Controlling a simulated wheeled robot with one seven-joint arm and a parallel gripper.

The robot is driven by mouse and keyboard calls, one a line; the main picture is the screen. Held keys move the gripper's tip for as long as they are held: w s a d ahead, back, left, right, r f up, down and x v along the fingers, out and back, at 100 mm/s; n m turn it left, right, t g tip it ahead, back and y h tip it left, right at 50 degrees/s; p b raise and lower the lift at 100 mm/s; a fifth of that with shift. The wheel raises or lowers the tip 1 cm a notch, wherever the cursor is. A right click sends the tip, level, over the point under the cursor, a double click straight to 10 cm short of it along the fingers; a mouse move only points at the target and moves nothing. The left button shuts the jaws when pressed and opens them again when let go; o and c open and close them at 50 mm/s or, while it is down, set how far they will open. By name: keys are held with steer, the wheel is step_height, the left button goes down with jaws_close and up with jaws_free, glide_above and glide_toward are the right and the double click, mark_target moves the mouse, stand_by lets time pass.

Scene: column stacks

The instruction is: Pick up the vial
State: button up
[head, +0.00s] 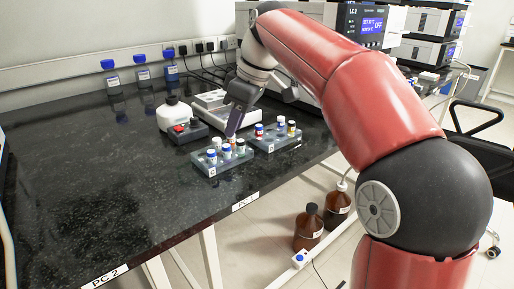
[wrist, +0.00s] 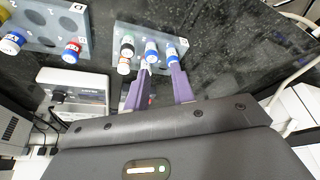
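Several capped vials stand in a grey rack (head: 224,167), which also shows in the wrist view (wrist: 130,30). Which one is the task's vial, I cannot tell. My gripper (wrist: 160,68) has its two purple fingers apart, with no vial visible between them. The fingertips are close to the rack's near edge, by the blue caps. In the head view my gripper (head: 231,132) points down just behind this rack.
A second vial rack (head: 278,142) stands close on the right, also in the wrist view (wrist: 72,45). Blue-capped bottles (head: 142,73) line the wall. The bench's left is clear.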

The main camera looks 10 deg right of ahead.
mark_target(227, 146)
steer(key=x, duration=0.3)
steer(key=w+b+x, duration=0.1)
steer(key=x, duration=0.3)
steer(key=shift+w+d+f, duration=0.1)
steer(key=shift+w+d, duration=0.1)
steer(key=shift+w, duration=0.05)
jaws_close()
